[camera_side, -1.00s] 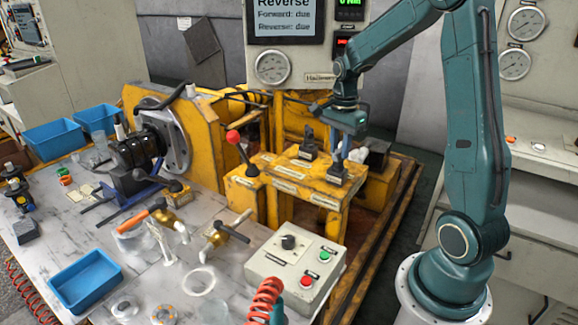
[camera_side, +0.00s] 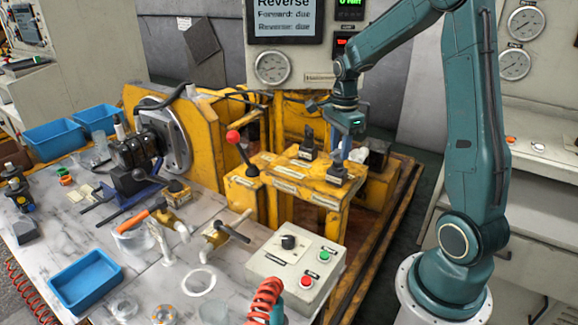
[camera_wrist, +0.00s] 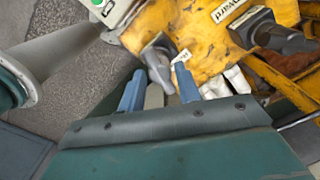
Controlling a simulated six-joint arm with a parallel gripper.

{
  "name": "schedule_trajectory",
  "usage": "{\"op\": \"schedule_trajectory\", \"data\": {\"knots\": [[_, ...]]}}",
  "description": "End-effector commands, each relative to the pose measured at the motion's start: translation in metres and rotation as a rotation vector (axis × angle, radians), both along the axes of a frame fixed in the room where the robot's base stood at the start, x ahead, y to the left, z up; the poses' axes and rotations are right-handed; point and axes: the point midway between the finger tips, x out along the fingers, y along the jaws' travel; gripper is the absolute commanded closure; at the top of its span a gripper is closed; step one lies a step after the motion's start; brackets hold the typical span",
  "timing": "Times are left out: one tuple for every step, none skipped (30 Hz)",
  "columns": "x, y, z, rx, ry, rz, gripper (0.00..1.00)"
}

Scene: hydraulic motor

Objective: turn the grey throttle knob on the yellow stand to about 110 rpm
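The yellow stand (camera_side: 290,182) is in the middle of the side view, with two dark grey handles on its top. The right handle, which looks like the grey throttle knob (camera_wrist: 157,50), is just ahead of my fingers in the wrist view; its base (camera_side: 338,171) shows in the side view. The other handle (camera_side: 308,146) stands further back; it also shows in the wrist view (camera_wrist: 262,28). My gripper (camera_wrist: 158,75) is open, its blue fingers apart near the right handle. In the side view my gripper (camera_side: 342,148) partly hides that handle. I cannot tell whether they touch.
A red-ball lever (camera_side: 235,138) stands left of the stand. A control box (camera_side: 290,265) with green and red buttons is in front. The screen (camera_side: 285,18) reads Reverse, with Forward and Reverse due. The green readout (camera_side: 349,4) is cut off and unreadable.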

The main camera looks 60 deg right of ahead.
Motion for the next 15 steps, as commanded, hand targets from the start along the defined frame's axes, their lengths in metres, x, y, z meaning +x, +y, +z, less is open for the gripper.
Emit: {"op": "schedule_trajectory", "data": {"knots": [[0.0001,0.0000,0.0001,0.000,0.000,0.001,0.56],[0.0001,0.0000,0.0000,0.000,0.000,0.001,0.54],[0.0001,0.0000,-0.0001,0.000,0.000,0.001,0.54],[0.0001,0.0001,-0.0001,0.000,0.000,0.001,0.54],[0.0000,0.0000,-0.0002,0.000,0.000,0.001,0.54],[0.0000,0.0000,-0.0003,0.000,0.000,0.001,0.54],[0.0000,0.0000,-0.0003,0.000,0.000,0.001,0.54],[0.0000,0.0000,-0.0004,0.000,0.000,0.001,0.54],[0.0000,0.0000,-0.0004,0.001,0.001,0.001,0.54],[0.0000,0.0000,-0.0003,0.001,0.001,0.001,0.54],[0.0000,0.0000,0.0000,0.000,0.000,0.001,0.54],[0.0000,0.0000,0.0006,0.000,0.000,0.001,0.54],[0.0001,0.0000,0.0014,0.000,0.000,0.001,0.54],[0.0001,-0.0002,0.0024,0.000,0.000,0.001,0.54],[0.0002,-0.0002,0.0040,-0.001,-0.001,0.001,0.54]]}}
